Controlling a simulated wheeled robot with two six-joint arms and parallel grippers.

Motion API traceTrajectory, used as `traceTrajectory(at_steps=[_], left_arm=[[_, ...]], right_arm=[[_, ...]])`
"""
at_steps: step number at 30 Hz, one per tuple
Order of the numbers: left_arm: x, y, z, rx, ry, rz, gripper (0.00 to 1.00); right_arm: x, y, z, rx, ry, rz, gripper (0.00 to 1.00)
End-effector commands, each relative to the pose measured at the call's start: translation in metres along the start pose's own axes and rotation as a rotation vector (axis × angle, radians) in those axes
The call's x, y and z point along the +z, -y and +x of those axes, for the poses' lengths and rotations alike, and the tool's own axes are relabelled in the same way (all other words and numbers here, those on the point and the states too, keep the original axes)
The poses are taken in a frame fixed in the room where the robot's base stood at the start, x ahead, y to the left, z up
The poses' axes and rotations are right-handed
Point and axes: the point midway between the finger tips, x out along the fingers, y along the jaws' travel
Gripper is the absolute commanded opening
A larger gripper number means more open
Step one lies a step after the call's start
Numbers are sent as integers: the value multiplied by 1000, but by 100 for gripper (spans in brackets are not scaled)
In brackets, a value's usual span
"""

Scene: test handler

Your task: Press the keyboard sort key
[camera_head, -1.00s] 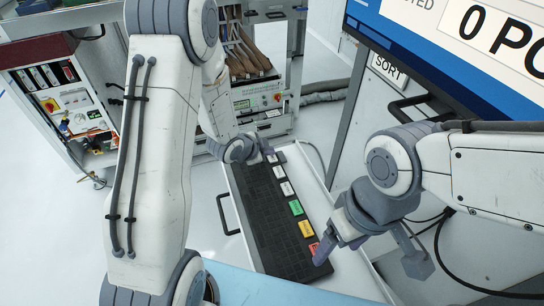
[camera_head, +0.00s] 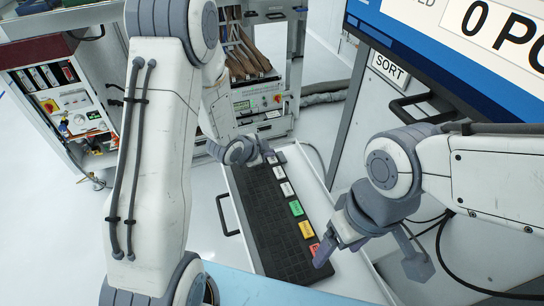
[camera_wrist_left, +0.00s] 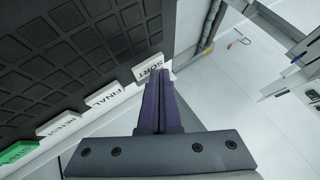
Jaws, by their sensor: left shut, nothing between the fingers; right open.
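The dark keyboard (camera_head: 268,215) lies in the pull-out tray, with a column of coloured keys along its right side. The white SORT key (camera_wrist_left: 148,66) is at the end of the key row in the left wrist view; in the head view it is at the keyboard's far end, partly hidden by my gripper. My left gripper (camera_head: 266,150) is shut and empty, its fingertips (camera_wrist_left: 157,72) right at the SORT key's edge; I cannot tell whether they touch it. My right gripper (camera_head: 338,252) is open and empty, over the keyboard's near right corner by the red key (camera_head: 314,248).
A FINAL key (camera_wrist_left: 105,93) sits beside SORT, followed by another white key and a green key (camera_head: 296,208). The tray (camera_head: 325,205) has free room right of the keyboard. A monitor (camera_head: 480,50) and a cabinet with a SORT label (camera_head: 389,67) stand at the right.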

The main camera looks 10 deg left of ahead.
Motion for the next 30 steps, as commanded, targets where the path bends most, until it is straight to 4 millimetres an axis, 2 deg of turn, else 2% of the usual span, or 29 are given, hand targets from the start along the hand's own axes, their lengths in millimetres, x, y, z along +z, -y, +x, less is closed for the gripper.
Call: traceTrajectory(at_steps=[8,20,30], left_arm=[[-7,7,-11,0,1,0,0],[-8,8,-12,0,0,0,0],[-24,24,-34,0,0,0,0]], right_arm=[[-1,1,-12,0,0,0,77],[-1,1,-13,0,0,0,77],[-2,3,-38,0,0,0,77]])
